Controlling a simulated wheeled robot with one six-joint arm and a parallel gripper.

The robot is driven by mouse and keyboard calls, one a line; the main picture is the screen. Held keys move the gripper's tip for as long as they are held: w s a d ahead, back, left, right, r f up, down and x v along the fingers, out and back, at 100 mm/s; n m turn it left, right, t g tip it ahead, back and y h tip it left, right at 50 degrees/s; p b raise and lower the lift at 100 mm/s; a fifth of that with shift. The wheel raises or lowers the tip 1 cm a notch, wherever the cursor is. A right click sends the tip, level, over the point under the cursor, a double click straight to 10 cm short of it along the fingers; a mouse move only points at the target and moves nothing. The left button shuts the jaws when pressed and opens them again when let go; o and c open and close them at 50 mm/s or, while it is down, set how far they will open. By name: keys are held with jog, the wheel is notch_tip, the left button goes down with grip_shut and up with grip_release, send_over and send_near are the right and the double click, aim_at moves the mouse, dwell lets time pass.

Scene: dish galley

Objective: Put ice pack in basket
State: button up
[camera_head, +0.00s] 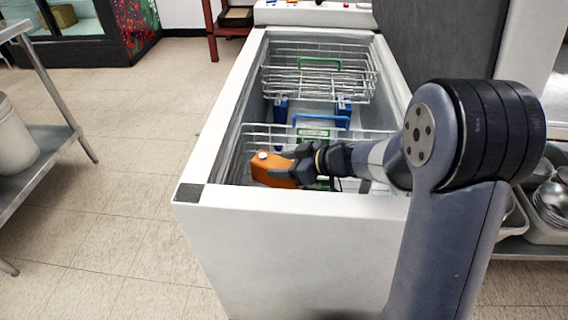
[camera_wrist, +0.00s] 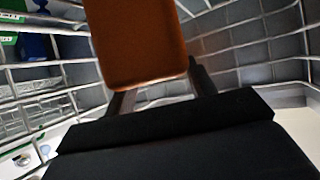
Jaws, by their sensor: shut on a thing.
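The ice pack appears to be the orange block with a white cap (camera_head: 272,170), held near the front left of the open white chest. It also fills the upper middle of the wrist view (camera_wrist: 138,40). My gripper (camera_head: 294,168) is shut on it, with a dark finger on each side in the wrist view. A wire basket (camera_head: 238,160) surrounds the gripper and the orange block at the near end of the chest. I cannot tell whether the block touches the basket's floor.
The chest's white rim (camera_head: 200,150) stands close on the left and front. Another wire basket with a green handle (camera_head: 318,64) sits at the far end. Blue items (camera_head: 281,110) lie between. A metal shelf (camera_head: 50,150) stands left, and metal bowls (camera_head: 552,200) lie right.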

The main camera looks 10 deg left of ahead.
jog(key=o, duration=1.2)
jog(key=shift+f, duration=0.1)
jog(key=shift+o, duration=0.2)
jog(key=shift+r, duration=0.25)
jog(key=p+v, duration=0.3)
jog(key=v, duration=0.4)
jog(key=shift+d, duration=0.2)
jog(key=shift+s, duration=0.1)
